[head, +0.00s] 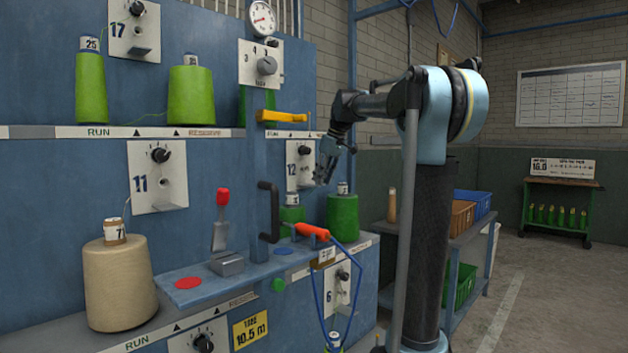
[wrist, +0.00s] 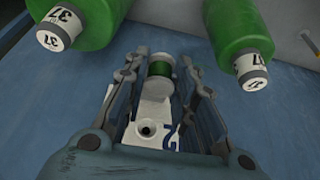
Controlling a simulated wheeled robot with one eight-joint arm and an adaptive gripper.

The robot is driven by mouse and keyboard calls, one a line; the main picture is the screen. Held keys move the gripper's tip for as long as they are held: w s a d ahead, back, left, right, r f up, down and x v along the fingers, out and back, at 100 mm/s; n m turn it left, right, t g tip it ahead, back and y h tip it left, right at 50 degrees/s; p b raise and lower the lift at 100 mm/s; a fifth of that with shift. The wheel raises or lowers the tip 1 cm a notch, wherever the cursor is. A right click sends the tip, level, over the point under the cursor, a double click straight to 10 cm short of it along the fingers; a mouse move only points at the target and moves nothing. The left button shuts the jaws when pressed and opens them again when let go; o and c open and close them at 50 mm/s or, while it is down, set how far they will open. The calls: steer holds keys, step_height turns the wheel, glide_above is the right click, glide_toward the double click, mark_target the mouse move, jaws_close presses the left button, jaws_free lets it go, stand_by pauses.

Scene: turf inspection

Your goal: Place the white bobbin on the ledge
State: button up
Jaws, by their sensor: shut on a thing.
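My gripper (head: 328,162) is in front of the number 12 plate (head: 299,165), above two green cones, in the head view. In the wrist view, my gripper (wrist: 163,78) is shut on a small bobbin (wrist: 160,68) with pale ends and a green band. The bobbin cannot be made out in the head view. An upper ledge (head: 100,132) with a pale RUN/RESERVE strip runs along the blue machine. A lower ledge (head: 128,345) has a similar strip. Which ledge is meant cannot be told.
Green cones (head: 342,217) and (head: 291,218) stand below my gripper. A black handle (head: 268,212), a red-tipped lever (head: 221,222) and an orange tool (head: 312,232) with a blue cord are nearby. A yellow-orange object (head: 281,116) sits above. A beige cone (head: 117,285) stands at left.

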steer(key=w+a, duration=0.4)
steer(key=shift+a, duration=0.1)
steer(key=shift+f, duration=0.3)
steer(key=shift+c, duration=0.4)
steer(key=o, duration=0.9)
steer(key=shift+o, duration=0.2)
steer(key=v, duration=1.2)
steer(key=shift+s, duration=0.1)
